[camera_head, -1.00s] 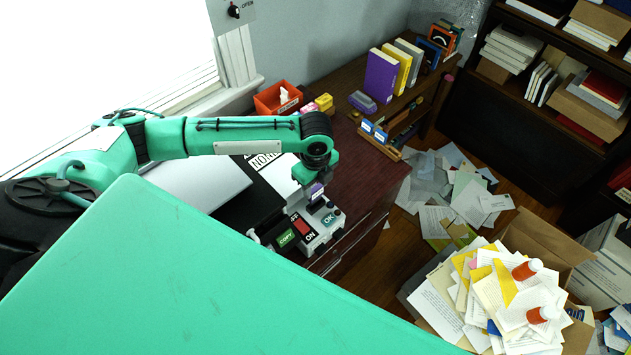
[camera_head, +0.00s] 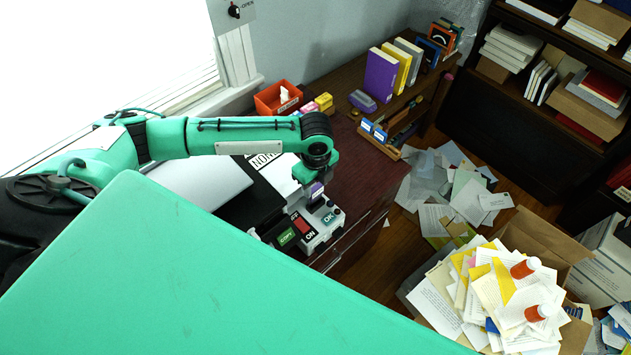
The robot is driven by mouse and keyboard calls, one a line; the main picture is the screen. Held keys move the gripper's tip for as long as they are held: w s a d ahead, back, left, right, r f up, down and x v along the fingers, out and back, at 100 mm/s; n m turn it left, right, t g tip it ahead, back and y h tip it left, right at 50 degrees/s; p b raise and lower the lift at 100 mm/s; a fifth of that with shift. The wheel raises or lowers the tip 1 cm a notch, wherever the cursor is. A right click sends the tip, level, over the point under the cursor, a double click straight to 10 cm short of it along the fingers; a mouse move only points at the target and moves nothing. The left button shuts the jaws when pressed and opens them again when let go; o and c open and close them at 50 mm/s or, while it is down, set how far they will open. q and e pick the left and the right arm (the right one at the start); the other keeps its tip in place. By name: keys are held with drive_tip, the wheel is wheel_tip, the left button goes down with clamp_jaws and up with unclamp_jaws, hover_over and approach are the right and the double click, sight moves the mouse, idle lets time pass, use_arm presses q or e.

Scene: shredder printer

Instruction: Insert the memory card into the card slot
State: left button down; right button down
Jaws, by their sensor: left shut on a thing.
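My left gripper (camera_head: 316,186) points down over the white printer's control panel (camera_head: 322,232), at the front edge of the desk. It is shut on a small purple memory card (camera_head: 316,191), which is just above or at the panel's top. The card's lower end and the card slot are too small and hidden to make out, so I cannot tell whether the card is in the slot. The panel carries a green copy button (camera_head: 286,236), a red switch (camera_head: 302,225) marked ON, and an OK button (camera_head: 329,217). My right gripper is not in view.
A box heaped with papers (camera_head: 500,290) stands on the floor. My green body covers the lower left.

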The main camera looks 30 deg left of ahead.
sight(315, 187)
use_arm(q)
drive_tip(key=shift+f, duration=0.3)
drive_tip(key=shift+f+b, duration=0.45)
drive_tip(key=shift+f, duration=0.95)
drive_tip(key=c, duration=0.7)
unclamp_jaws()
drive_tip(key=shift+r, duration=0.15)
drive_tip(key=shift+r, duration=0.3)
wheel_tip(315, 187, up, 13)
drive_tip(key=b, duration=0.4)
